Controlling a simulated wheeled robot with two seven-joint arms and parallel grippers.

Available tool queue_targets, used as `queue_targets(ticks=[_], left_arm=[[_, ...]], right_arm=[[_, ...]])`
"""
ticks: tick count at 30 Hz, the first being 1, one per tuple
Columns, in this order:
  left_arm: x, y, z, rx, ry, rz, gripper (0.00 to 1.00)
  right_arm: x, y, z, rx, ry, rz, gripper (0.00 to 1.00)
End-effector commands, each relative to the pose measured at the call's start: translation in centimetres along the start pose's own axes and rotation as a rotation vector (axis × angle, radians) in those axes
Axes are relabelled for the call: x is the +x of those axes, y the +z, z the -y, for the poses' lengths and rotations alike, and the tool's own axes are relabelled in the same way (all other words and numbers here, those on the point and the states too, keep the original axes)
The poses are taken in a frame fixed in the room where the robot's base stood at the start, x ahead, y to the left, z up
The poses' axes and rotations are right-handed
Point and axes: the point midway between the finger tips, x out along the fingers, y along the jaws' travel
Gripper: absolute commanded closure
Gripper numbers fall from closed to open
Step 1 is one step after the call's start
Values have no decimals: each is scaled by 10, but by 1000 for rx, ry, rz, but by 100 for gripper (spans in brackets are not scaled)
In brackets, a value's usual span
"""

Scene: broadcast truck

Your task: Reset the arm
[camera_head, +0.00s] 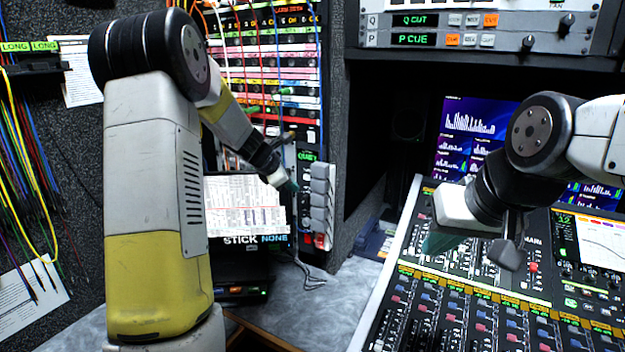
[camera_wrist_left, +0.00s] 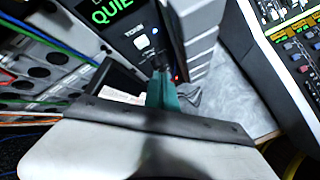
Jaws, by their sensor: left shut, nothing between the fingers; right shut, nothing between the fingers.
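My left arm (camera_head: 155,190) rises large at the left of the head view and bends down toward the patch rack. My left gripper (camera_head: 288,185) is shut and empty, just in front of the grey switches beside the rack. Its teal fingertips are together in the left wrist view (camera_wrist_left: 162,92), close to a panel with a lit QUIET sign (camera_wrist_left: 112,10). My right arm (camera_head: 590,140) comes in from the right. My right gripper (camera_head: 440,240) is shut and empty above the mixing console (camera_head: 455,300); its fingers are partly blurred against the console.
The patch rack (camera_head: 265,60) with hanging cables stands behind my left gripper. A screen (camera_head: 465,120) stands behind the console, under a rack unit (camera_head: 480,30). More cables (camera_head: 25,150) hang at the far left. A grey counter (camera_head: 335,295) lies clear between the arms.

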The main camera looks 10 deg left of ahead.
Motion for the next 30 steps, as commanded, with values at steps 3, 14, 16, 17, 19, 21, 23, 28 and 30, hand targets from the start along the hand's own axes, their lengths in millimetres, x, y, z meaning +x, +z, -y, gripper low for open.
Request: queue_targets(ticks=[3, 14, 16, 17, 19, 21, 23, 28, 30], left_arm=[[-6, -4, 4, 0, 0, -1, 100], [-9, -4, 6, 9, -1, 1, 100], [-18, 2, 9, 52, -3, 5, 100], [-24, 6, 11, 82, -5, 9, 100], [-46, 17, 22, 196, -14, 18, 100], [-75, 30, 39, 355, -29, 29, 100], [-104, 40, 57, 518, -42, 36, 100], [-177, 49, 118, 989, -87, 40, 100], [-204, 46, 144, 1179, -106, 36, 100]], right_arm=[[0, 0, 0, 0, 0, 0, 100], [0, 0, 0, 0, 0, 0, 100], [0, 0, 0, 0, 0, 0, 100], [0, 0, 0, 0, 0, 0, 100], [0, 0, 0, 0, 0, 0, 100], [0, 0, 0, 0, 0, 0, 100], [0, 0, 0, 0, 0, 0, 100], [0, 0, 0, 0, 0, 0, 100], [0, 0, 0, 0, 0, 0, 100]])
